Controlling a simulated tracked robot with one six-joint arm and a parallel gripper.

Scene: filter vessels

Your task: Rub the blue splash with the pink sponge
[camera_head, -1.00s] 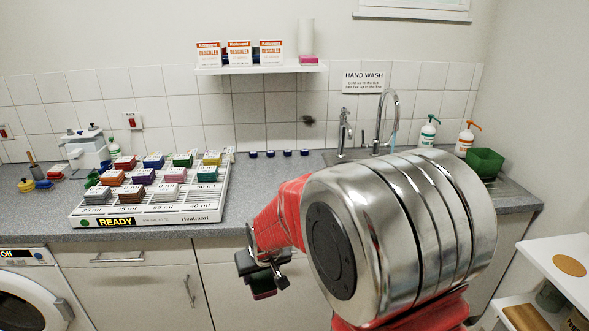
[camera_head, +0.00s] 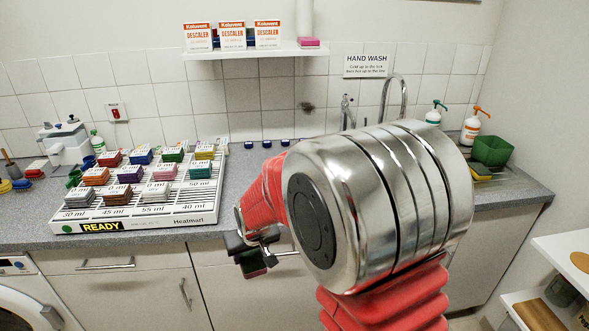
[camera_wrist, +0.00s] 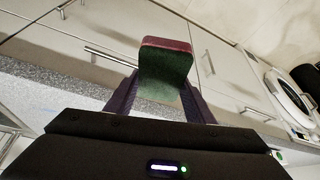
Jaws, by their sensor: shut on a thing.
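My gripper (camera_head: 254,248) hangs in front of the counter's cabinet fronts, left of my arm's large metal joint. It is shut on a sponge (camera_head: 253,268) with a dark pinkish-red layer and a green face. In the wrist view, the sponge (camera_wrist: 166,70) sits between the two dark fingers of my gripper (camera_wrist: 160,92), its green face toward the camera. A faint bluish streak (camera_wrist: 47,110) shows on the pale surface at the left of the wrist view; I cannot tell whether it is the blue splash. No clear blue splash shows in the head view, where my arm hides part of the counter.
The grey counter (camera_head: 232,188) holds a white tray (camera_head: 130,222) of coloured blocks, several small blue caps (camera_head: 266,144), a tap (camera_head: 386,95), two pump bottles (camera_head: 470,128) and a green tub (camera_head: 492,150). A shelf (camera_head: 255,52) hangs above. A low white shelf (camera_head: 565,250) stands at right.

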